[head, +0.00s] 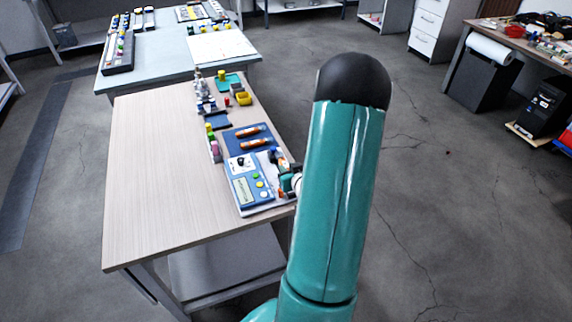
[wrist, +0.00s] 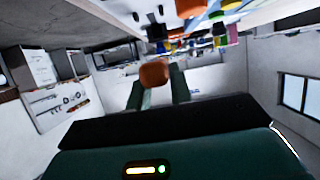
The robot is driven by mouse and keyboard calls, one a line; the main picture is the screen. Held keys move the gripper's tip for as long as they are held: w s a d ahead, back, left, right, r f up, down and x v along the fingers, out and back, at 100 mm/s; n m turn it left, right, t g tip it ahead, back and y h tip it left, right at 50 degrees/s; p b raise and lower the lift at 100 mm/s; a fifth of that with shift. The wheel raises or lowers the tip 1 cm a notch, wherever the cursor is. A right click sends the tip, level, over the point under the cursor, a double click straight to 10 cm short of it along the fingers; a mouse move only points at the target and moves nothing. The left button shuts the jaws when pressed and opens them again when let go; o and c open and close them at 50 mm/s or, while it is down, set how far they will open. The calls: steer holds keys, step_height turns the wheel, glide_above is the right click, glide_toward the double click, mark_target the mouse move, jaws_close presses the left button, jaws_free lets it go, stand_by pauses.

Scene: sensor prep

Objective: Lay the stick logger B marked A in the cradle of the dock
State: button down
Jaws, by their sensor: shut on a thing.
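My gripper (wrist: 156,82) is shut on an orange stick logger (wrist: 154,73), seen nearly end-on between the two fingers in the wrist view. Its marking is not readable. In the head view my gripper is at the right edge of the blue and white dock (head: 240,166), largely hidden by my teal arm. The dock has a screen and coloured buttons; its cradle cannot be made out clearly. Two more orange stick loggers (head: 249,131) lie side by side on a blue mat (head: 232,136) behind the dock; their letters are too small to read.
The wooden table (head: 150,190) is clear on its left. Small coloured items, a yellow tray (head: 244,98) and a teal tray (head: 234,79) stand behind the mat. A second table (head: 170,62) adjoins at the back. Open floor lies right.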

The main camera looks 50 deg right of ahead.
steer(key=shift+s+r, duration=0.1)
steer(key=shift+s, duration=0.05)
steer(key=shift+d+f, duration=0.15)
steer(key=shift+f, duration=2)
steer(key=shift+f, duration=1.1)
stand_by(0.4)
